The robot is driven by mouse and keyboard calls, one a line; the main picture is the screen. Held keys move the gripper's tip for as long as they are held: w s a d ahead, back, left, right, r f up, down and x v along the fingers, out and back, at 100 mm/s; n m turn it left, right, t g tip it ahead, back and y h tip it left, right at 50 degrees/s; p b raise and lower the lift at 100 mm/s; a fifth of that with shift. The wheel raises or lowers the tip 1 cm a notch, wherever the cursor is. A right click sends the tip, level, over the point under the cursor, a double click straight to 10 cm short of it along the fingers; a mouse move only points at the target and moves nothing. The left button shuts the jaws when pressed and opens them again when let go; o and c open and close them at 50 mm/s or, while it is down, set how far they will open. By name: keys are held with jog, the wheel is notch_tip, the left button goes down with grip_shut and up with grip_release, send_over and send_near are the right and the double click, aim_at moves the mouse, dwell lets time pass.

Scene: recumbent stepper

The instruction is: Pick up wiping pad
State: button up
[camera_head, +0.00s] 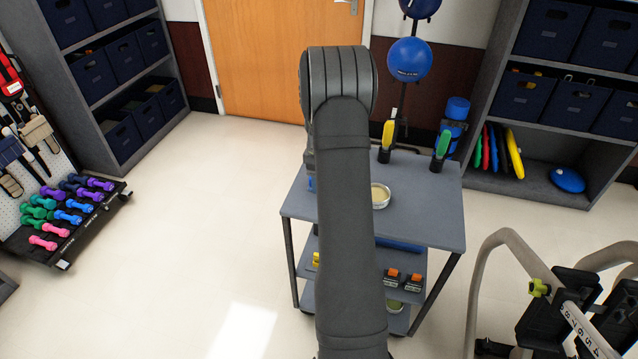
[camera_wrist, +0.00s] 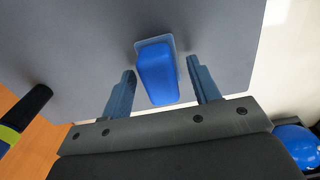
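The wiping pad (camera_wrist: 156,78) is a blue block on a thin grey-blue base, lying on the grey cart top (camera_wrist: 222,24) in the wrist view. My gripper (camera_wrist: 161,68) is open, with one finger on each side of the pad and a visible gap on both sides. Nothing is held. In the head view my arm covers most of the pad's area and my fingers. A small blue patch shows at the arm's left edge there, but I cannot tell what it is.
On the cart top (camera_head: 432,220) stand a round dish (camera_head: 380,196), a yellow-handled item (camera_head: 387,137) and a green-handled item (camera_head: 442,146). A dark cylinder (camera_wrist: 27,113) is at left in the wrist view. The stepper (camera_head: 560,305) is at right.

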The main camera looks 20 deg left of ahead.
jog(key=c, duration=1)
jog(key=shift+r, duration=0.45)
jog(key=r, duration=0.2)
jog(key=d+r, duration=0.1)
jog(key=r, duration=0.1)
jog(key=d+r, duration=0.2)
jog(key=d, duration=0.1)
jog(key=s+d+r, duration=0.1)
jog(key=d+r, duration=0.1)
jog(key=d, duration=0.2)
jog(key=s+d+r, duration=0.1)
jog(key=d+r, duration=0.1)
jog(key=d, duration=0.1)
jog(key=shift+s+d, duration=0.2)
